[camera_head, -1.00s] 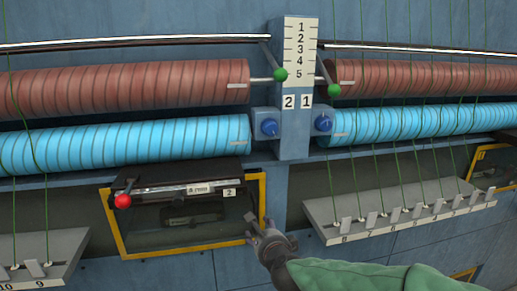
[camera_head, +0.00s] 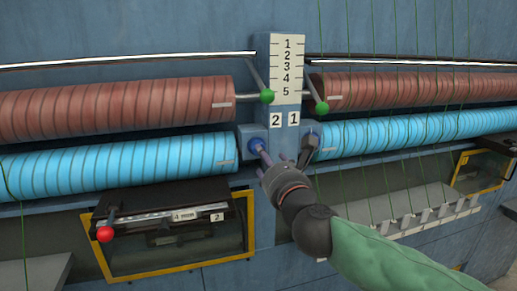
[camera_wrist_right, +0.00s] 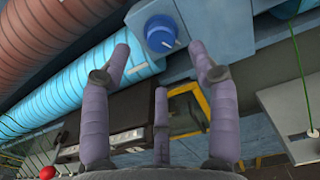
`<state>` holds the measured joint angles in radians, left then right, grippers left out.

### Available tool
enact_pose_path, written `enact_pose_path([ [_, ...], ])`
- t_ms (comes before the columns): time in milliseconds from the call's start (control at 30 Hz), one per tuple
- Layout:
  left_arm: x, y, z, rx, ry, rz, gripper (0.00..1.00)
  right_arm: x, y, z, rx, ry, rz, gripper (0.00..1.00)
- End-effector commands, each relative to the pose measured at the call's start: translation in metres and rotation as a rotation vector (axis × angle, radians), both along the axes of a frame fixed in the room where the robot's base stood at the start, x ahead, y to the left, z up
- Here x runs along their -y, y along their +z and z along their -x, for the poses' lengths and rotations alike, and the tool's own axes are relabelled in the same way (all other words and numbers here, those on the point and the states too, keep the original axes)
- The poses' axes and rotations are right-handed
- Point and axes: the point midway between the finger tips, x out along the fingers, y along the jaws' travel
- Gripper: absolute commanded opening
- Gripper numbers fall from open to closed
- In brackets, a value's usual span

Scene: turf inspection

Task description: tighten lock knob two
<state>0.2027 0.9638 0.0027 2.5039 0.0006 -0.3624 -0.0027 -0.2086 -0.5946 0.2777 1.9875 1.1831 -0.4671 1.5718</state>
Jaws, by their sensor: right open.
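Lock knob two is the blue round knob (camera_head: 255,145) on the left side of the blue post, beside the label 2 (camera_head: 275,121). In the right wrist view the knob (camera_wrist_right: 161,33) shows whole, with a raised grip bar. My right gripper (camera_head: 283,150) comes in from the lower right in front of the post, and one finger overlaps the knob in the head view. In the right wrist view its open, empty fingers (camera_wrist_right: 160,48) are spread, with the knob beyond and between the tips, apart from them. My left gripper is not in view.
Another blue knob sits by the label 1 (camera_head: 293,119), partly behind a gripper finger. Green ball-ended levers (camera_head: 267,96) hang above. Striped red (camera_head: 120,105) and blue rollers (camera_head: 110,165) flank the post. A yellow-framed opening with a red-ball lever (camera_head: 105,234) lies below left.

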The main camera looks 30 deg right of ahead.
Motion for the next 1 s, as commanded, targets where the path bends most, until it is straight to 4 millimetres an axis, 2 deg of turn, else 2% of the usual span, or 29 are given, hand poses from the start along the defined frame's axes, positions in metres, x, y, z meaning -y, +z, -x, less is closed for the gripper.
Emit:
enact_pose_path([
  [33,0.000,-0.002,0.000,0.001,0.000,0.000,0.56,0.002,-0.002,-0.011,-0.004,0.000,0.001,0.60],
  [200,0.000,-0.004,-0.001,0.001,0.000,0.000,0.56,0.010,-0.002,-0.040,-0.003,-0.001,0.001,0.60],
  [400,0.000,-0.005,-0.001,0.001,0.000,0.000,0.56,0.015,0.000,-0.063,-0.002,0.000,0.003,0.60],
  [600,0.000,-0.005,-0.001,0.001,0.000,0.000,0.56,0.017,0.000,-0.071,-0.001,0.001,0.002,0.60],
  [833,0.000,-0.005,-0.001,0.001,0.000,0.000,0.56,0.017,0.000,-0.071,-0.001,0.001,0.002,0.60],
  [867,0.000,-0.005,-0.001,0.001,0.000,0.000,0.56,0.017,0.000,-0.071,-0.001,0.001,0.002,0.55],
  [1000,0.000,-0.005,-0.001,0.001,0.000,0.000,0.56,0.017,0.000,-0.071,-0.001,0.001,0.002,0.15],
])
